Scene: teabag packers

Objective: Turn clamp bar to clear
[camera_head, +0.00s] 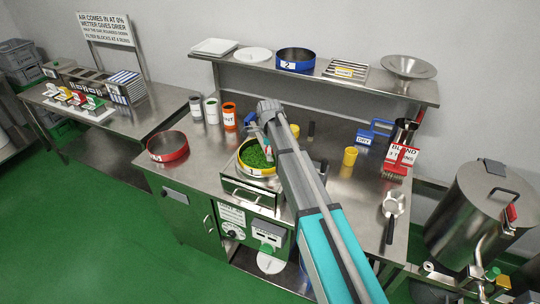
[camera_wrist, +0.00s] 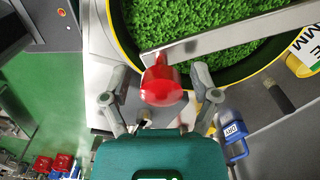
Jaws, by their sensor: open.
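The clamp bar (camera_wrist: 215,30) is a flat grey metal bar lying across a yellow-rimmed sieve (camera_wrist: 125,38) of green leaf in the wrist view. A red knob (camera_wrist: 163,82) sits at the bar's near end, outside the rim. My gripper (camera_wrist: 160,78) is open, with one finger on each side of the knob and a gap showing on both sides. In the head view the sieve (camera_head: 243,161) sits on a steel machine (camera_head: 250,193) on the bench; my arm hides its right part and most of the bar.
A red-rimmed sieve (camera_head: 167,147) stands to the left, near white and orange canisters (camera_head: 229,116). A shelf (camera_head: 320,72) runs behind.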

